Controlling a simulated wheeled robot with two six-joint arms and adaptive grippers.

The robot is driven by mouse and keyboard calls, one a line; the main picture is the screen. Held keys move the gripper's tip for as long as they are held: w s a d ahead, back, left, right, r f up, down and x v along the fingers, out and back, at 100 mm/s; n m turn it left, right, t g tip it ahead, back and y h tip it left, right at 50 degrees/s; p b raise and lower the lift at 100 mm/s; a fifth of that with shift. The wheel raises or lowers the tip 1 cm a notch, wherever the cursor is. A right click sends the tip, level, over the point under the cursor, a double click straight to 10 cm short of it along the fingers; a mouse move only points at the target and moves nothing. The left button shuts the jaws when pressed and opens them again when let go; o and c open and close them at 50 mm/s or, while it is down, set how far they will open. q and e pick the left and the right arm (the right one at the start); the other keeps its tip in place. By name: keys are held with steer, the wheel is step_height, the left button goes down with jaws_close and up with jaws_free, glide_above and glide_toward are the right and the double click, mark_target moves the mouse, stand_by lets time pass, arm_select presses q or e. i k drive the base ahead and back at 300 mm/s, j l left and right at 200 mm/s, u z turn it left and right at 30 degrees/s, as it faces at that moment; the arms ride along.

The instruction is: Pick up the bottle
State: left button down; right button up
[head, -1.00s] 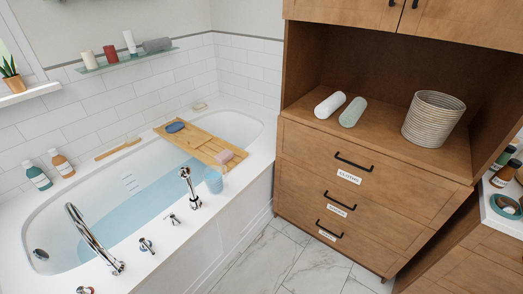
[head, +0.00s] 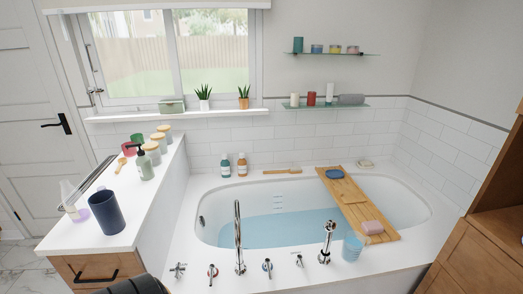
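Several bottles show in the head view. A blue-labelled bottle (head: 225,166) and an orange-brown bottle (head: 242,165) stand upright side by side on the bathtub's back rim, against the tiles. A grey-green pump bottle (head: 145,166) stands on the white counter at the left. A slim white bottle (head: 329,94) stands on the lower glass shelf. Which bottle the task means cannot be told. Neither gripper can be made out. A dark shape at the bottom edge, left of the middle, is cut off.
The white counter (head: 117,240) also holds a dark blue cup (head: 106,212) and several lidded jars. The bathtub (head: 208,238) has a wooden caddy (head: 352,206) across it and taps along its front rim. A light blue cup (head: 352,246) stands at the front right.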

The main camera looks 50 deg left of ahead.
mark_target(72, 198)
steer(key=u, duration=3)
steer(key=i+j+z, duration=0.15)
steer(key=j+z, duration=0.15)
steer(key=z, duration=0.15)
steer(key=j+z, duration=0.9)
steer(key=j, duration=2.95)
